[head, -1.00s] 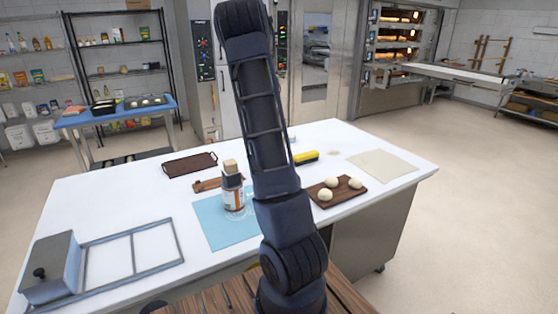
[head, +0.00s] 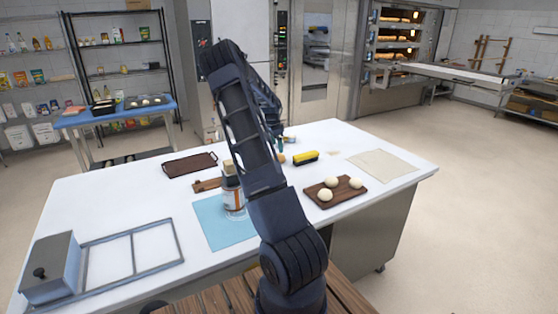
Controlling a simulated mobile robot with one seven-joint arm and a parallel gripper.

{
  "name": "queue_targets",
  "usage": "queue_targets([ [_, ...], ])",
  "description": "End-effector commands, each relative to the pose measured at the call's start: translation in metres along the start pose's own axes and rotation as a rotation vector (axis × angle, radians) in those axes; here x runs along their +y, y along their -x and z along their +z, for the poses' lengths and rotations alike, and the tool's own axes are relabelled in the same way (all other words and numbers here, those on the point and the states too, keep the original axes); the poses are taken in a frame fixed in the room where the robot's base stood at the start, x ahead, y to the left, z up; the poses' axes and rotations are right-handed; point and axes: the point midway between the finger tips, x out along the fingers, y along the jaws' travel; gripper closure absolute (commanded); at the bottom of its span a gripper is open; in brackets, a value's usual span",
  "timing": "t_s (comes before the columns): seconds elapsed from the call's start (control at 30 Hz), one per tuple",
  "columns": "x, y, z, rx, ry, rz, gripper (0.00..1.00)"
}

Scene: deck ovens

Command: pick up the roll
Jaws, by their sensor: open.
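A small orange-brown piece, likely the roll (head: 281,159), lies on the white table just left of the yellow brush. It is partly hidden by my arm. My gripper (head: 279,144) shows only in part behind my arm, pointing down just above this piece. It is open, with nothing seen in it. Whether its fingers touch the piece or straddle it cannot be told. Several pale dough-like balls (head: 325,195) sit on a dark wooden board (head: 348,196) to the right.
A labelled bottle (head: 234,197) stands on a blue mat (head: 212,226). A dark tray (head: 190,165), a metal frame with a box (head: 52,268) and a pale sheet (head: 382,166) share the white table (head: 130,205).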

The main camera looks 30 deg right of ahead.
Motion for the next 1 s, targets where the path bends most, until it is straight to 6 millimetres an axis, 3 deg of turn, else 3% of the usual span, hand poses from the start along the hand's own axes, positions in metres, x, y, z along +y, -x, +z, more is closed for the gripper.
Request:
queue_targets([
  [0.33,0.000,-0.028,0.000,0.000,0.001,0.002,0.16],
  [0.6,0.001,-0.063,0.000,0.000,0.000,0.001,0.16],
  [0.87,0.000,-0.067,0.000,0.000,0.000,-0.001,0.16],
  [1.0,0.000,-0.067,0.000,0.000,0.000,-0.001,0.39],
])
